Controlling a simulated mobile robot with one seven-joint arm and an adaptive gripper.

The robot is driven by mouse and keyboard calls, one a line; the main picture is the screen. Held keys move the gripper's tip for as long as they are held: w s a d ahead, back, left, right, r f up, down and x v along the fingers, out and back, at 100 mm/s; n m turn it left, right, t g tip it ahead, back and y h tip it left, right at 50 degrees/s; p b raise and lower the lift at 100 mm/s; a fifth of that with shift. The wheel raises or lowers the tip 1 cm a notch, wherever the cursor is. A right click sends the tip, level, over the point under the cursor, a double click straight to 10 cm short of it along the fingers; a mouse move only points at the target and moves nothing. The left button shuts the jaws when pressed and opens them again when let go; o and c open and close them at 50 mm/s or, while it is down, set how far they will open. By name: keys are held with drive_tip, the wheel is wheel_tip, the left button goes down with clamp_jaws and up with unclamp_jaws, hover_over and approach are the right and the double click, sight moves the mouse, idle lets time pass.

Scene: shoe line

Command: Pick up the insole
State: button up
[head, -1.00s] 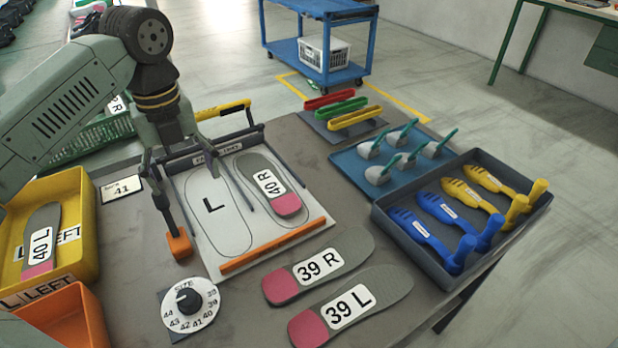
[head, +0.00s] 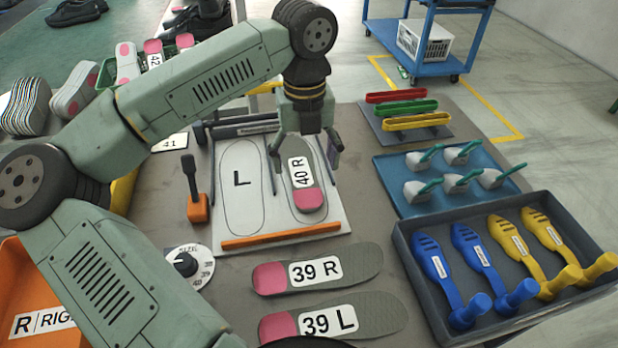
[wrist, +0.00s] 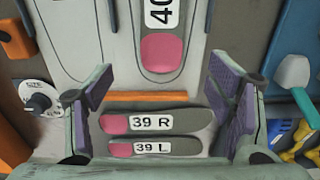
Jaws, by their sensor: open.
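The insole marked 40 R (head: 307,178), grey with a pink heel, lies in the right place of the white board (head: 276,214), beside an empty outline marked L. My gripper (head: 305,155) is open and empty above this insole, its fingers apart on either side of it in the head view. In the wrist view the pink heel of the 40 R insole (wrist: 163,52) shows ahead, between and beyond the open fingers (wrist: 165,98). Two more insoles, 39 R (head: 355,266) and 39 L (head: 372,315), lie on the table in front of the board.
An orange bar (head: 280,236) runs along the board's front edge, and an orange-based lever (head: 198,208) stands at its left. A size dial (head: 202,262) is near. A blue mat with scoop-like tools (head: 400,200) and a dark tray (head: 405,250) of blue and yellow pieces stand right.

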sight(307, 190)
drive_tip(key=f, duration=0.2)
drive_tip(key=f+p, duration=0.1)
drive_tip(key=f, duration=0.2)
drive_tip(key=f+p, duration=0.1)
drive_tip(key=f, duration=0.2)
drive_tip(key=shift+w+f, duration=0.15)
drive_tip(key=shift+w, duration=0.15)
drive_tip(key=shift+c, duration=0.6)
drive_tip(key=c, duration=1.1)
